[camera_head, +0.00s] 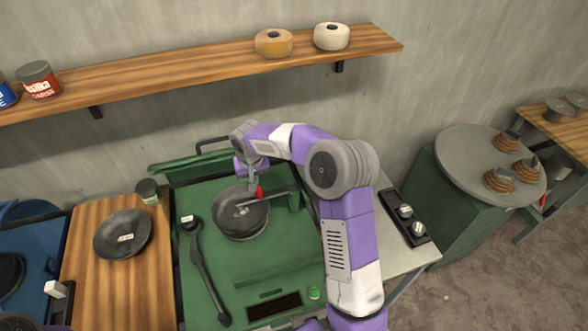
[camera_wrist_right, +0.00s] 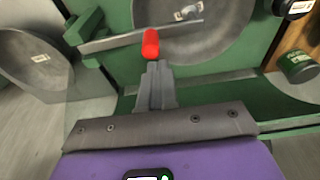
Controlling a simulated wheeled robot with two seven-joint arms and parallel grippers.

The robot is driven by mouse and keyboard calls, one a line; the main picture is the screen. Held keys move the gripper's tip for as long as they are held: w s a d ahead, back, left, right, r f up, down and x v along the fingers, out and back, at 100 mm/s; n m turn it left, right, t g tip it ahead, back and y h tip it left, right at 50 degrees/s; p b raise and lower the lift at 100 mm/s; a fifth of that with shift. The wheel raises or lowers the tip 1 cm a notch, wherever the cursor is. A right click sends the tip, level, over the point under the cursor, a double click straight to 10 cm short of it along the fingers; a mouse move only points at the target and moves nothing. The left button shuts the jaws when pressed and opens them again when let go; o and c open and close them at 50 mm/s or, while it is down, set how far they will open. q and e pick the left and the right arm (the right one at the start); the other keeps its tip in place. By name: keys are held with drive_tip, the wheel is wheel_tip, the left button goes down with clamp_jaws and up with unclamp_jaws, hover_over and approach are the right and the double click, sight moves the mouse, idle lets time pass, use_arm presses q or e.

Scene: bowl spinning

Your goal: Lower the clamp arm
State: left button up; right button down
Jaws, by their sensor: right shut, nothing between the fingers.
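The clamp arm (camera_head: 276,197) is a thin grey bar reaching from a green post (camera_head: 294,202) over a dark metal bowl (camera_head: 232,224). It carries a red knob (camera_head: 259,192). In the right wrist view the bar (camera_wrist_right: 112,40) crosses above the bowl (camera_wrist_right: 215,45), and the red knob (camera_wrist_right: 150,43) stands straight ahead of my fingertips. My right gripper (camera_head: 254,184) is shut and empty, right beside the red knob. Its closed fingers also show in the wrist view (camera_wrist_right: 156,68). I cannot tell whether they touch the knob. My left gripper is not in view.
The bowl sits in a green machine (camera_head: 262,262) with a dark wrench-like tool (camera_head: 201,270) on its left. A second bowl (camera_head: 109,246) lies on a wooden board at left, near a green jar (camera_head: 148,191). A shelf (camera_head: 190,68) runs along the wall. A round table (camera_head: 470,160) stands right.

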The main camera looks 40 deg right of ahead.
drive_tip(key=w+p+v, duration=0.2)
drive_tip(key=p+v, duration=0.6)
drive_tip(key=v, duration=0.3)
drive_tip(key=shift+d+r, duration=0.45)
drive_tip(key=shift+r, duration=0.2)
